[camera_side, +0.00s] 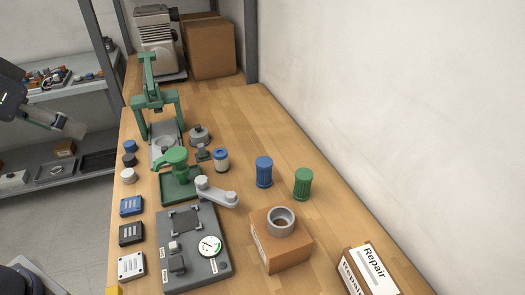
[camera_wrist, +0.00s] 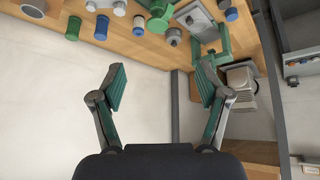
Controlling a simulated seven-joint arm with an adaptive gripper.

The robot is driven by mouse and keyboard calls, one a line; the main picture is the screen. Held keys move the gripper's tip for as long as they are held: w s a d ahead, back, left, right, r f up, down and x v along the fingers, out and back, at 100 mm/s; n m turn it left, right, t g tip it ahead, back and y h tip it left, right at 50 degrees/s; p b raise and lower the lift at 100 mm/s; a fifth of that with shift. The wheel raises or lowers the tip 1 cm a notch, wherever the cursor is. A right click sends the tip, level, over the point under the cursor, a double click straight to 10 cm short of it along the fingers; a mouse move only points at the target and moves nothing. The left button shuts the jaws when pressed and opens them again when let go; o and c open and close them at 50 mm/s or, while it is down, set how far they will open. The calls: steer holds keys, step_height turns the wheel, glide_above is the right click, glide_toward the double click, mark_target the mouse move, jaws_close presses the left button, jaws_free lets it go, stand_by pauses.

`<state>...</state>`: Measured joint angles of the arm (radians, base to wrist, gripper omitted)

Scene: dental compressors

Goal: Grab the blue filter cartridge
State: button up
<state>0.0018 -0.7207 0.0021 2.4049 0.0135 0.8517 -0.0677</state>
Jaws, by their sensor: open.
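The blue filter cartridge (camera_side: 264,172) is a ribbed blue cylinder standing upright on the wooden bench, between a white cartridge with a blue top (camera_side: 221,160) and a green ribbed cartridge (camera_side: 303,184). In the wrist view the blue cartridge (camera_wrist: 101,28) is near the top edge, left of centre, beyond the fingertips. My gripper (camera_wrist: 161,78) is open, with its two green-padded fingers wide apart and nothing between them. It is well away from the cartridge. I cannot make out its fingers in the side view.
A cardboard box with a grey ring (camera_side: 281,222) stands in front of the cartridges. A grey panel with a gauge (camera_side: 195,250), a green press (camera_side: 158,105) and small parts fill the bench's left side. A wall runs along the right. Bare bench lies behind the blue cartridge.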

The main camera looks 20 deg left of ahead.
steer(key=w+d+r, duration=0.2)
steer(key=w+r, duration=0.2)
steer(key=w, duration=0.4)
steer(key=m+g+h, duration=0.1)
steer(key=m+g, duration=0.1)
steer(key=m, duration=0.1)
glide_above(264, 162)
steer(key=s+a, duration=0.4)
steer(key=a, duration=0.1)
step_height(264, 162, down, 12)
steer(key=shift+g, duration=0.3)
steer(key=w+d+f, duration=0.1)
steer(key=f, duration=0.4)
steer(key=w+d+f, duration=0.1)
steer(key=f, duration=0.4)
steer(key=w+d+f, duration=0.1)
steer(key=d+f, duration=0.1)
steer(key=f, duration=0.3)
steer(key=shift+d+x, duration=0.15)
steer(key=shift+x, duration=1.4)
steer(key=shift+d+x, duration=0.2)
steer(key=shift+x, duration=1.35)
steer(key=shift+s, duration=0.1)
steer(key=c, duration=1.2)
